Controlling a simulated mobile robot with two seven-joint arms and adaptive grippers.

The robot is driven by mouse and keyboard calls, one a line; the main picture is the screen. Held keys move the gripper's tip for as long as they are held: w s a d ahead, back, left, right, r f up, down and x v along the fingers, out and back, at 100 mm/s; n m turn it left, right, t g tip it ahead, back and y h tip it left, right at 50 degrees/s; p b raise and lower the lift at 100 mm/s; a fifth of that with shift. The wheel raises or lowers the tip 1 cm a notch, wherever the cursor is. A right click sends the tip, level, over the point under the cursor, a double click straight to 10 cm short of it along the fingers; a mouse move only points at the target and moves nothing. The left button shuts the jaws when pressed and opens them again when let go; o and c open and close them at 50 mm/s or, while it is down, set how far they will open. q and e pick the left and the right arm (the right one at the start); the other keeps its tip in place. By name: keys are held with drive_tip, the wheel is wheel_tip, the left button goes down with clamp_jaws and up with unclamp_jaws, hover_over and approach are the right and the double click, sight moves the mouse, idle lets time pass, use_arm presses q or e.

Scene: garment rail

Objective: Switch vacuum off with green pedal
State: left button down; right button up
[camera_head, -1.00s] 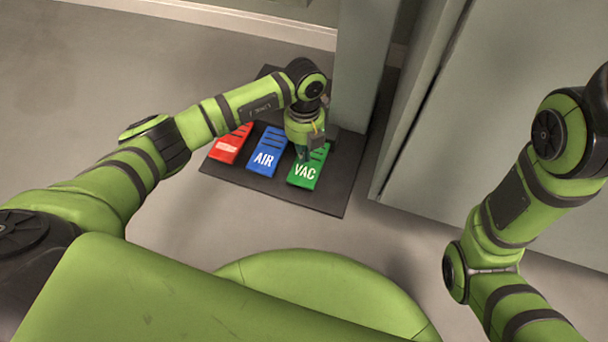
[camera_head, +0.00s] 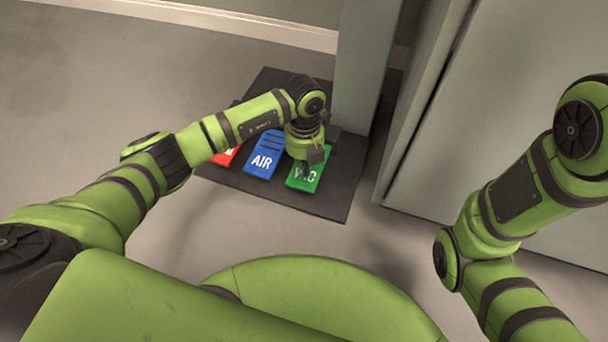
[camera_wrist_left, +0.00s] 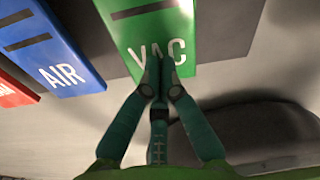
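The green pedal (camera_head: 304,178), marked VAC, is the rightmost of three pedals on a dark floor mat (camera_head: 328,203). It fills the upper middle of the left wrist view (camera_wrist_left: 165,30). My left gripper (camera_head: 304,168) points down over the green pedal and covers part of its lettering. In the left wrist view its fingers (camera_wrist_left: 160,78) are together with nothing between them, at the A of VAC. Whether the tips touch the pedal I cannot tell. My right arm shows at the right, but its gripper is out of view.
The blue AIR pedal (camera_head: 264,156) lies just left of the green one. The red pedal (camera_head: 226,156) is farther left, partly hidden by my left arm. A grey post (camera_head: 364,65) and cabinet panel (camera_head: 500,100) stand behind and to the right. The floor in front is clear.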

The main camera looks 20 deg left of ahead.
use_arm(q)
wheel_tip(320, 180, down, 2)
drive_tip(key=shift+f+b, duration=0.1)
drive_tip(key=shift+b, duration=0.45)
drive_tip(key=w, duration=0.1)
drive_tip(key=w+b, duration=0.1)
drive_tip(key=w+r, duration=0.1)
drive_tip(key=shift+a, duration=0.35)
wheel_tip(320, 180, up, 9)
drive_tip(key=shift+w+a+t, duration=0.2)
drive_tip(key=shift+w+t, duration=0.1)
idle(0.4)
